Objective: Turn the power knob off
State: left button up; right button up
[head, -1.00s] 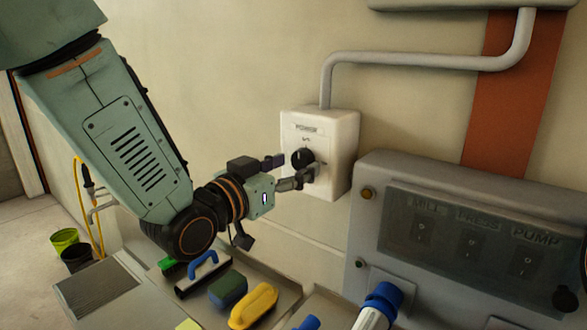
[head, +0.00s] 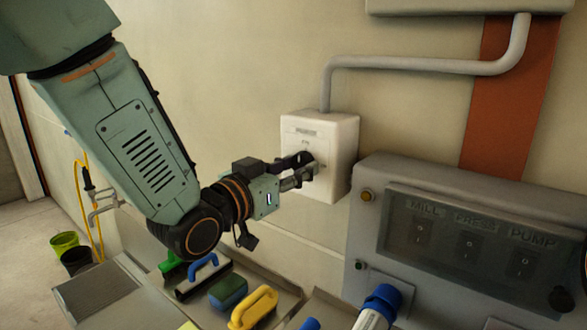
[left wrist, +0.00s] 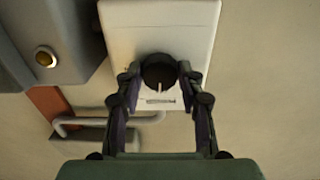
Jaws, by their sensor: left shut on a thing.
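The power knob (left wrist: 158,72) is a round black dial with a pale pointer line, on a white switch box (head: 335,150) fixed to the wall. In the left wrist view the fingers of my left gripper (left wrist: 157,80) lie on both sides of the knob and are shut on it. In the head view the left gripper (head: 304,168) reaches the box from the left, and its fingers cover most of the knob. The pointer line runs toward the printed marks on the box's face. My right gripper does not show.
A grey conduit (head: 420,62) runs from the box's top to the right. A grey control panel (head: 365,230) with MILL, PRESS and PUMP switches stands at the lower right. Below the arm, a tray holds brushes, a green sponge (head: 228,291) and a yellow-handled tool (head: 252,308).

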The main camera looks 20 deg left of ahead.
pick_arm(q)
jog(key=shift+c, duration=0.5)
jog(key=shift+n+p, duration=0.3)
jog(key=shift+n, duration=0.8)
jog(key=shift+s, duration=0.1)
jog(key=o, duration=1.1)
jog(key=shift+o, duration=0.2)
jog(key=shift+r, duration=0.25)
notch_tip(320, 180, up, 9)
jog(key=shift+s, duration=0.1)
jog(key=shift+r, duration=0.3)
